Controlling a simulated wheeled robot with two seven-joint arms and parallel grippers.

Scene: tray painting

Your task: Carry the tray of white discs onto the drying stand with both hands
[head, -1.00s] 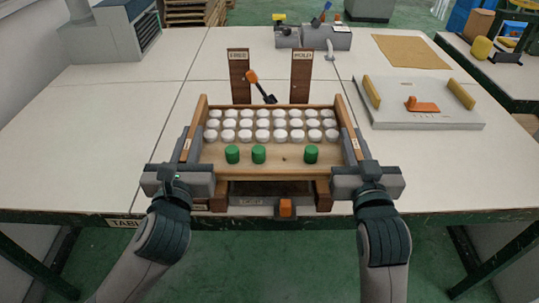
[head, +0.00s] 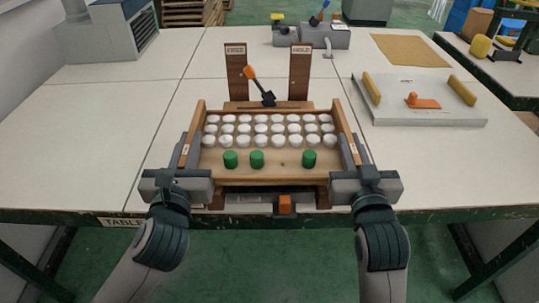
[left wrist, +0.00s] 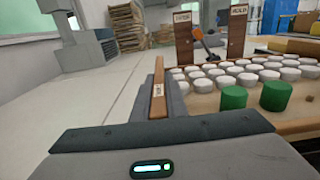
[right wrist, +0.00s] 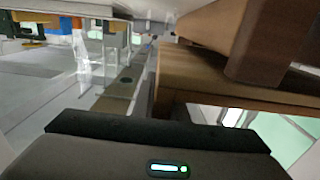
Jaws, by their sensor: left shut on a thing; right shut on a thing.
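The wooden tray (head: 240,169) holds several rows of white discs (head: 261,129), with three green cylinders (head: 257,159) in front of them. My left gripper (head: 184,157) is shut on the tray's left side and my right gripper (head: 353,157) on its right side. In the left wrist view the left end wall (left wrist: 158,92) stands at my fingers; discs and two green cylinders show beyond.
Beneath and behind the tray is a wooden frame with two labelled uprights (head: 236,75) and an orange-tipped lever (head: 260,88). An orange block (head: 285,204) sits at its front. Grey equipment (head: 312,36) stands at the back.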

